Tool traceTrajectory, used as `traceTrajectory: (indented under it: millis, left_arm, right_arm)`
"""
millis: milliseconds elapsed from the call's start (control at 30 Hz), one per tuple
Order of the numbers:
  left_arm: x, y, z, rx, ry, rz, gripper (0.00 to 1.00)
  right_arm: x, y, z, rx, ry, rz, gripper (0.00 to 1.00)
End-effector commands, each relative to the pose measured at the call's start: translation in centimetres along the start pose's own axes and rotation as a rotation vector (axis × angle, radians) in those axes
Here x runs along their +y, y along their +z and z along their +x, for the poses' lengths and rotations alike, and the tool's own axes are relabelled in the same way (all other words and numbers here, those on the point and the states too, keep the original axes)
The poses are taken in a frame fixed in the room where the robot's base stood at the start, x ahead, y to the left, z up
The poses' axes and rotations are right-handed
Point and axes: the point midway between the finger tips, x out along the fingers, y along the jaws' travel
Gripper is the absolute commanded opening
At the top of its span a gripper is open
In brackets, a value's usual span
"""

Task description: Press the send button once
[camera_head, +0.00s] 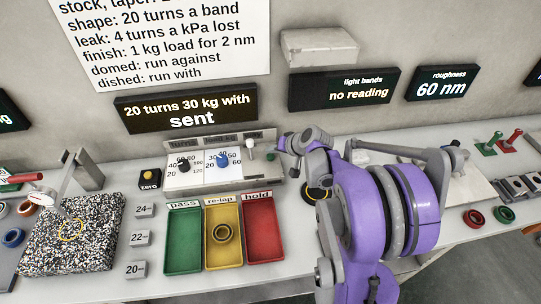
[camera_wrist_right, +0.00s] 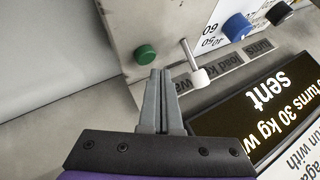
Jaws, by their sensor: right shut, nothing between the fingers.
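A green round button (camera_head: 270,156), which I take to be the send button, is on the right end of the control panel (camera_head: 243,175). In the right wrist view the green button (camera_wrist_right: 145,54) stands out from the panel face, just beyond my right fingertips. My right gripper (camera_head: 281,144) is shut and empty beside the panel's right end. In the wrist view its closed fingers (camera_wrist_right: 157,75) point toward the button; I cannot tell whether they touch it. The dark display (camera_head: 187,108) above reads "20 turns 30 kg with sent". My left gripper is not in view.
A white-tipped lever (camera_wrist_right: 199,77) stands close beside the fingers, with a blue knob (camera_wrist_right: 237,27) farther along. Below the panel are green, yellow and red trays (camera_head: 262,252); a ring (camera_head: 222,232) lies in the yellow one. A speckled plate (camera_head: 100,260) is at left.

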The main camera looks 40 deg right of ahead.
Motion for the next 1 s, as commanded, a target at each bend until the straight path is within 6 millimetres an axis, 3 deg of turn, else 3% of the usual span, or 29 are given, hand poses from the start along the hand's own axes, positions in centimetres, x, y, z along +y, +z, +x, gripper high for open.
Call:
traceTrajectory:
  millis: [500, 1000]
  left_arm:
    - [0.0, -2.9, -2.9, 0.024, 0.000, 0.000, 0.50]
    - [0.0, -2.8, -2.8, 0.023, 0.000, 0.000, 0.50]
  right_arm:
    - [-2.5, -2.6, -3.4, 0.001, -0.001, 0.000, 0.00]
    - [-2.5, -2.5, -3.4, 0.000, 0.000, 0.000, 0.00]
